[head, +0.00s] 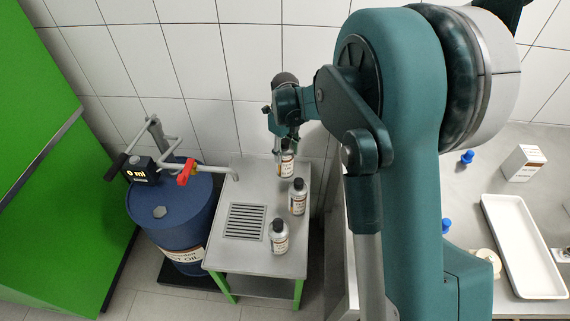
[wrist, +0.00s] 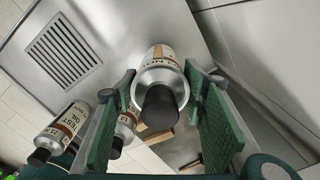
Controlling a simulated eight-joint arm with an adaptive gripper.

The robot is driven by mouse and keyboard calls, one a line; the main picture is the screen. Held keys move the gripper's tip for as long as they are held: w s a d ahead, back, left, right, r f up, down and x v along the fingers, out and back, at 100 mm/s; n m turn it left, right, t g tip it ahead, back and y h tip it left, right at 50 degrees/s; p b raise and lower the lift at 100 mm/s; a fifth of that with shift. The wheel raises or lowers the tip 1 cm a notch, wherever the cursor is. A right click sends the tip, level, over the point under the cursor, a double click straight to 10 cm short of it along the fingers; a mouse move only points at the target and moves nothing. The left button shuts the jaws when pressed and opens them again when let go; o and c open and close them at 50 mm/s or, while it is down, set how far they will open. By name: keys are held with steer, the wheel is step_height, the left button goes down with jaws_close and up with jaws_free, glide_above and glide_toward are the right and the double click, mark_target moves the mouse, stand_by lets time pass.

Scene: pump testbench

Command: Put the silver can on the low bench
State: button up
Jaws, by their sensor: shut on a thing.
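My gripper (head: 286,143) is at the back right of the low bench (head: 226,188), shut on a silver can (head: 287,164) with a black cap and a white and brown label. In the wrist view the held can (wrist: 160,60) sits between the green finger pads, its black cap towards the camera. It looks upright over the bench top; I cannot tell whether its base touches. Two similar cans stand on the bench, one in the middle right (head: 298,199) and one at the front (head: 279,239).
A metal grille (head: 245,221) is set in the bench top. A blue drum (head: 172,218) with a pump and red-handled spout (head: 186,173) stands left of the bench. At right, a worktop holds a white tray (head: 505,235) and a white box (head: 523,163).

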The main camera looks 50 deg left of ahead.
mark_target(285, 141)
steer(key=shift+f, duration=0.5)
steer(key=shift+f+b, duration=0.5)
steer(key=shift+f, duration=1.45)
steer(key=o, duration=1.5)
step_height(285, 141, up, 12)
steer(key=shift+r+p, duration=0.2)
steer(key=shift+p, duration=1.05)
